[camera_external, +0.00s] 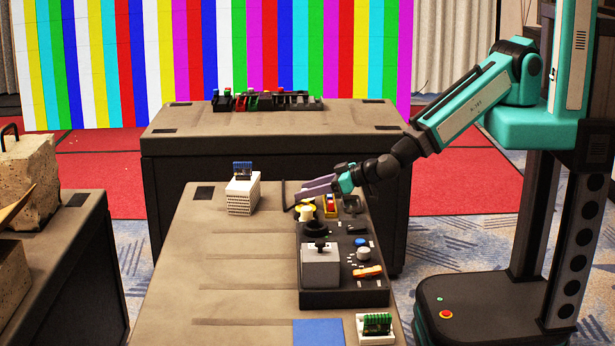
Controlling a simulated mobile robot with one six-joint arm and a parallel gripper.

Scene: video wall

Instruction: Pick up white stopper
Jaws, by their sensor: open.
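A black tray (345,299) of small parts stands on the near table. A pale round knob-like piece (364,254) sits in it on the right, beside a blue round piece (361,242). A white and yellow round piece (304,210) sits at the tray's far left corner. I cannot tell for sure which of these is the white stopper. My gripper (298,194) is open and reaches in from the right over the far end of the tray, close above the white and yellow piece. Whether it touches anything is unclear.
A grey box with a black joystick (320,266) and an orange piece (369,272) share the tray. A white ribbed block (243,193) stands to the left. A blue square (319,333) and a green board (376,325) lie in front. The table's left side is mostly clear.

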